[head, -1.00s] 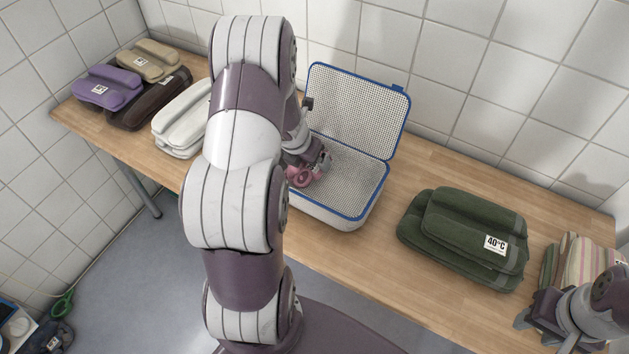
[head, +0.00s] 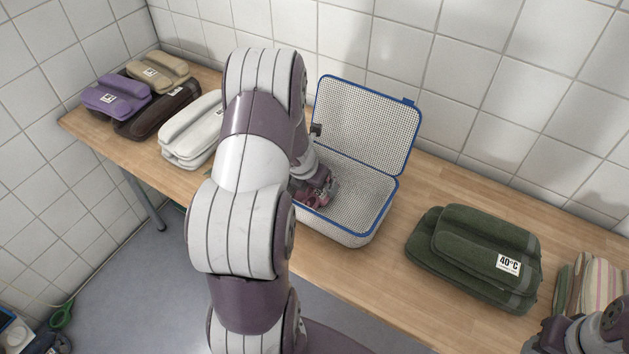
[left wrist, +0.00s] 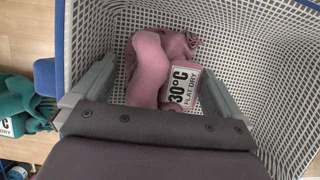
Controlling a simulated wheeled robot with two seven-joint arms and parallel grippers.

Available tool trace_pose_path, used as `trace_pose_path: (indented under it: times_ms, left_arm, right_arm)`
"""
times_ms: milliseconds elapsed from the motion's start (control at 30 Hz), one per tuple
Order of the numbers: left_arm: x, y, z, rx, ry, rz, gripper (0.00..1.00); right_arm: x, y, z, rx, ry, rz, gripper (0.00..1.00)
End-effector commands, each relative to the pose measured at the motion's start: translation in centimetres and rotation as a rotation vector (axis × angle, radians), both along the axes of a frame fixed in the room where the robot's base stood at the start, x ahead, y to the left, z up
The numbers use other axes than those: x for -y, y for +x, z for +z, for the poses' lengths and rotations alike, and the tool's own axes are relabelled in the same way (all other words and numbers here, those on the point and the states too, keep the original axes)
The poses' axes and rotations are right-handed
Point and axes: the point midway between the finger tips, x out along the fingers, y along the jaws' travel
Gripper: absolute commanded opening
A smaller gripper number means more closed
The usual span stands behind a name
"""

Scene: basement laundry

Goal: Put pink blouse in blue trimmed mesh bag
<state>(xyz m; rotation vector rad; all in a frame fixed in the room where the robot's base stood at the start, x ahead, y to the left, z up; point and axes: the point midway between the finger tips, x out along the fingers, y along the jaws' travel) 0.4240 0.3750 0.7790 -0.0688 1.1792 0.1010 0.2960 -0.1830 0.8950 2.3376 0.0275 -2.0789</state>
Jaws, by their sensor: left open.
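The blue-trimmed mesh bag (head: 388,205) stands open on the table, its lid raised at the back. In the left wrist view its blue rim (left wrist: 64,35) runs along the left. The pink blouse (left wrist: 150,65) lies inside against the white mesh, with a "30°C FLAT DRY" label facing up. My left gripper (left wrist: 160,82) is open, its fingers apart on either side of the blouse. In the head view the left gripper (head: 320,190) is low inside the bag, and my arm hides most of the blouse. My right gripper (head: 545,340) is at the lower right, partly cut off.
White folded cloth (head: 193,135) lies left of the bag, with purple (head: 118,95), brown (head: 165,108) and tan (head: 160,70) bundles beyond. A green bundle (head: 470,245) and striped cloth (head: 598,285) lie to the right. Teal cloth (left wrist: 25,105) shows beside the bag.

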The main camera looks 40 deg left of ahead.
Motion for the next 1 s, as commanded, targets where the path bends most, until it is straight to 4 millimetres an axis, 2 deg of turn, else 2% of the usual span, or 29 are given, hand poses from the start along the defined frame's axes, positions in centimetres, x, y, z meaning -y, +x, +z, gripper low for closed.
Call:
trace_pose_path:
  times_ms: [100, 300, 467, 533, 567, 633, 667, 700, 733, 800, 900, 933, 967, 1000]
  left_arm:
    - [0.0, -1.0, 3.5, 0.003, 0.002, 0.001, 1.0]
    - [0.3, -3.1, 8.3, 0.002, 0.002, 0.0, 1.0]
    - [0.5, -4.0, 10.2, 0.001, 0.002, -0.004, 1.0]
    - [1.7, -3.9, 10.9, -0.006, 0.034, -0.131, 1.0]
    - [3.0, -3.8, 11.3, -0.013, 0.069, -0.265, 1.0]
    - [7.5, -4.0, 12.7, -0.032, 0.202, -0.772, 1.0]
    - [9.7, -4.5, 13.3, -0.039, 0.273, -1.043, 1.0]
    - [12.4, -5.5, 14.1, -0.043, 0.373, -1.415, 1.0]
    - [14.2, -6.5, 14.6, -0.044, 0.445, -1.686, 1.0]
    - [17.1, -8.9, 15.6, -0.04, 0.598, -2.261, 1.0]
    - [18.9, -11.5, 16.4, -0.033, 0.75, -2.858, 1.0]
    - [19.1, -12.0, 16.5, -0.032, 0.781, -2.973, 1.0]
    - [19.2, -12.4, 16.6, 0.031, -0.79, 3.019, 1.0]
    - [19.3, -12.7, 16.7, 0.03, -0.767, 2.944, 1.0]
  right_arm:
    - [0.0, 0.0, 1.9, 0.0, 0.0, 0.0, 0.43]
    - [0.0, 0.0, 4.3, 0.0, 0.0, 0.0, 0.43]
    - [0.0, 0.0, 5.2, 0.0, 0.0, 0.0, 0.43]
    - [0.0, 0.0, 5.2, 0.0, 0.0, 0.0, 0.43]
    - [0.0, 0.0, 5.2, 0.0, 0.0, 0.0, 0.43]
    - [0.0, 0.0, 5.2, 0.0, 0.0, 0.0, 0.43]
    - [0.0, 0.0, 5.1, 0.0, 0.0, 0.0, 0.43]
    - [0.0, 0.0, 5.1, 0.0, 0.0, 0.0, 0.43]
    - [0.0, 0.0, 5.1, 0.0, 0.0, 0.0, 0.43]
    - [0.0, 0.0, 5.1, 0.0, 0.0, 0.0, 0.43]
    - [0.0, 0.0, 5.1, 0.0, 0.0, 0.0, 0.43]
    - [0.0, 0.0, 5.1, 0.0, 0.0, 0.0, 0.43]
    - [0.0, 0.0, 5.1, 0.0, 0.0, 0.0, 0.43]
    - [0.0, 0.0, 5.1, 0.0, 0.0, 0.0, 0.43]
